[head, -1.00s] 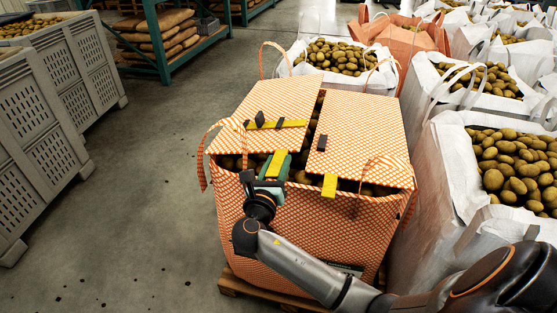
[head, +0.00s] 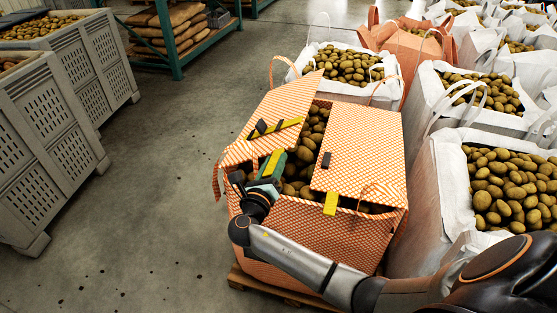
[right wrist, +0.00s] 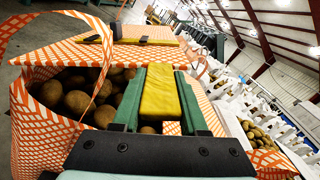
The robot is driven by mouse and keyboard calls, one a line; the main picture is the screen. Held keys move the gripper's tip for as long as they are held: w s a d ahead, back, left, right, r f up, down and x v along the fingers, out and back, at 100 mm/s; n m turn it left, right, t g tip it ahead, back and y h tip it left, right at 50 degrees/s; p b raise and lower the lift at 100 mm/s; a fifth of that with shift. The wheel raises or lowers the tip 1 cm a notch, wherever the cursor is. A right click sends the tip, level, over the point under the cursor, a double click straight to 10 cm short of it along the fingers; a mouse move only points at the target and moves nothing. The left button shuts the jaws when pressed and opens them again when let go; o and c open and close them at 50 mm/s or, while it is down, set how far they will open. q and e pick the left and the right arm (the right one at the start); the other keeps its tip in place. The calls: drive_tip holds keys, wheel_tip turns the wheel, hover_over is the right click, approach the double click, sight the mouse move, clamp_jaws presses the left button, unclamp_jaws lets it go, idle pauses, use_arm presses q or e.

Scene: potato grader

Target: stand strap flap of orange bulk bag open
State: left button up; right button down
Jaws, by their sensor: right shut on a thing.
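The orange-and-white checked bulk bag (head: 320,230) stands full of potatoes on a pallet. Its left flap (head: 285,100) is tilted up, with a yellow-and-black strap piece (head: 277,127) across it. Its right flap (head: 365,145) lies over the potatoes, with a black piece and a yellow tab (head: 331,203) at its near edge. My right gripper (head: 272,165) is at the near edge of the left flap, shut on a yellow tab. In the right wrist view this yellow tab (right wrist: 160,92) sits between the green fingers. My left gripper is not in view.
White bags (head: 500,180) of potatoes stand close on the right and behind. Another orange bag (head: 405,45) is at the back. Grey crates (head: 45,140) stand at the left, with a rack of sacks (head: 170,35) behind. The floor between is clear.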

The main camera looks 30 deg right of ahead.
drive_tip(key=shift+w+a+r+p, duration=0.15)
drive_tip(key=shift+w+r+p, duration=0.1)
drive_tip(key=shift+r, duration=0.15)
drive_tip(key=shift+w+a+r+p, duration=0.1)
drive_tip(key=shift+a+r+p, duration=0.1)
drive_tip(key=shift+r, duration=0.2)
drive_tip(key=shift+c, duration=2.2)
unclamp_jaws()
drive_tip(key=shift+f, duration=0.1)
drive_tip(key=shift+s, duration=0.1)
drive_tip(key=shift+s+a, duration=0.2)
drive_tip(key=shift+a, duration=0.1)
drive_tip(key=v, duration=1.1)
drive_tip(key=shift+s+a, duration=0.2)
drive_tip(key=shift+s, duration=0.05)
